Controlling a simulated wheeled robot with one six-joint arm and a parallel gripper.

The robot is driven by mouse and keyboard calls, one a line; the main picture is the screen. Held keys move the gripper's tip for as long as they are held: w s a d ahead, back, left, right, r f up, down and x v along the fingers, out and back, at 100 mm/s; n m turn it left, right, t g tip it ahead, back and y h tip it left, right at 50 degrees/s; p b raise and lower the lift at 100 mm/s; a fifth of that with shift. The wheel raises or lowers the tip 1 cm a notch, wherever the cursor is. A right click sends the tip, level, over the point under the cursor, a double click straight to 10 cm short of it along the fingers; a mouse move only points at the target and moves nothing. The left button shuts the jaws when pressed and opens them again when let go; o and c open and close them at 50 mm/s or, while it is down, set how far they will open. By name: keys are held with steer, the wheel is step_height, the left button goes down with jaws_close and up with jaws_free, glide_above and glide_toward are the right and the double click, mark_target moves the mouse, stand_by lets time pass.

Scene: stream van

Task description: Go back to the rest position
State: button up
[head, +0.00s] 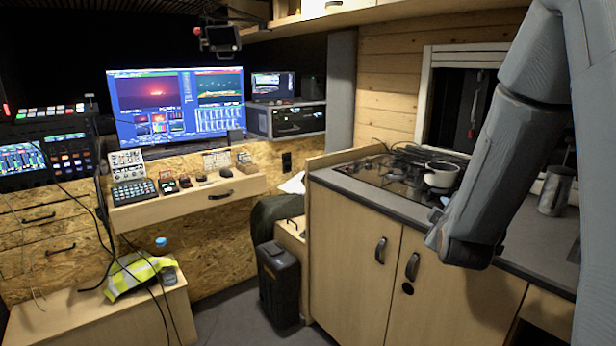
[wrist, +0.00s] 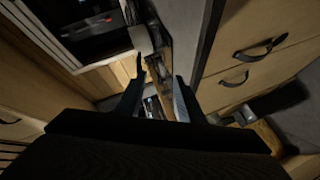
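My arm comes down along the right side of the head view, in front of the kitchen counter (head: 541,236). Its lower end hangs before the counter's front edge, and the fingers cannot be made out there. In the wrist view my gripper (wrist: 158,72) shows two dark fingers standing apart, with a clear gap and nothing held between them. The fingertips appear free of any surface, though the distance to what lies behind them is hard to judge.
A white pot (head: 441,174) stands on the hob (head: 385,178), and a metal mug (head: 554,190) is on the counter right of my arm. A desk shelf (head: 190,204) with control panels sits below a large monitor (head: 175,104). A black case (head: 279,285) stands on the floor.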

steer(key=s+a+f+m+g+y, duration=0.4)
steer(key=s+a+f+g, duration=0.2)
steer(key=s+a+f, duration=0.25)
steer(key=s+a+f+m+g, duration=0.1)
steer(key=s+a+m+g, duration=0.2)
steer(key=s, duration=0.7)
steer(key=s+a+m+g, duration=0.2)
steer(key=s+g, duration=0.3)
steer(key=s, duration=0.6)
steer(key=shift+s+a+f+m+g+y, duration=0.2)
steer(key=shift+a+f+m+g+y, duration=0.15)
steer(key=shift+a, duration=0.2)
steer(key=shift+c, duration=0.5)
